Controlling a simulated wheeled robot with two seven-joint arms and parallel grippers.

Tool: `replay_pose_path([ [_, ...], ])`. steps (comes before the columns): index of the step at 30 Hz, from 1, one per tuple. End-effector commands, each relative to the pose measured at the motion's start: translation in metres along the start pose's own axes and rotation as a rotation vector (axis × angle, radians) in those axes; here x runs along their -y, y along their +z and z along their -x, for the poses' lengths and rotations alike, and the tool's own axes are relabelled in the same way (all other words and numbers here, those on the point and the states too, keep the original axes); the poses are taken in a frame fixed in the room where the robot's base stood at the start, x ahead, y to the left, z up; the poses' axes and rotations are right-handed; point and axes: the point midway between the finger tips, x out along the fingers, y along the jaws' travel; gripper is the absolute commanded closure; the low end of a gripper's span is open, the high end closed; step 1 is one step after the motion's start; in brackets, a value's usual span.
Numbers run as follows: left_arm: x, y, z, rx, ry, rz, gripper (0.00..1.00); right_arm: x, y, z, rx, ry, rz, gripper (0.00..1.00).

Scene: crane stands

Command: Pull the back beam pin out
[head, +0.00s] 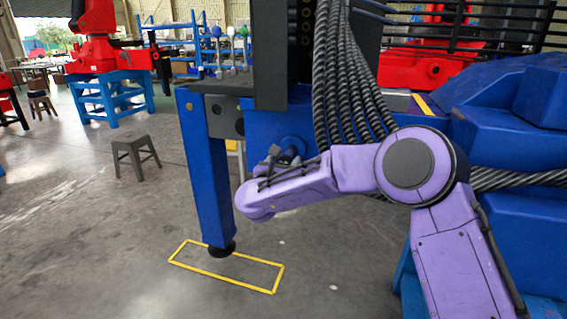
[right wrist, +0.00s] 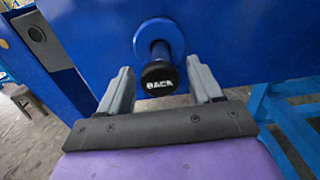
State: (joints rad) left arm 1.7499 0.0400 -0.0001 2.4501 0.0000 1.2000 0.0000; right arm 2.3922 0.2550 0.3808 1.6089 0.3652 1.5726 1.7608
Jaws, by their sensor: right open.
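The back beam pin (right wrist: 158,72) sticks out of a blue beam (right wrist: 240,45) in the right wrist view. It has a blue shaft and flange and a black end cap with white lettering that looks like "BACK". My right gripper (right wrist: 162,80) is open, with one grey finger on each side of the pin's cap. I see a gap on both sides, so the fingers do not visibly grip it. In the head view my purple right arm reaches to the blue crane stand (head: 205,165), and its gripper (head: 285,155) is partly hidden by the wrist. My left gripper is not in view.
A yellow rectangle (head: 228,266) is marked on the floor around the stand's foot (head: 222,249). Black ribbed hoses (head: 345,75) hang just above my right forearm. A grey stool (head: 135,152) stands at the left, with open floor around it.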

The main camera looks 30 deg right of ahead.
Motion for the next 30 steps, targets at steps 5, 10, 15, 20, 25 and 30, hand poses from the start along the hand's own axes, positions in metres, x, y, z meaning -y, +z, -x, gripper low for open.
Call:
replay_pose_path([
  [5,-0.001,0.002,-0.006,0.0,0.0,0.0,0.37,-0.001,-0.001,0.02,0.001,0.003,0.001,0.35],
  [10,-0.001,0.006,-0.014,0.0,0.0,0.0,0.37,-0.001,-0.001,0.062,0.003,0.005,0.0,0.35],
  [15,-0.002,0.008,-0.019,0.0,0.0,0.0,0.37,-0.001,-0.001,0.095,0.001,0.003,0.001,0.35],
  [20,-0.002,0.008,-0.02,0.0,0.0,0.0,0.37,-0.001,0.0,0.107,0.001,0.002,0.001,0.35],
  [25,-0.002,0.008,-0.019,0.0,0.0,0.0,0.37,-0.001,0.001,0.107,0.001,0.001,0.001,0.35],
  [30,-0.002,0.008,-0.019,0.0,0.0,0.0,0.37,-0.001,0.001,0.107,0.001,0.001,0.001,0.35],
])
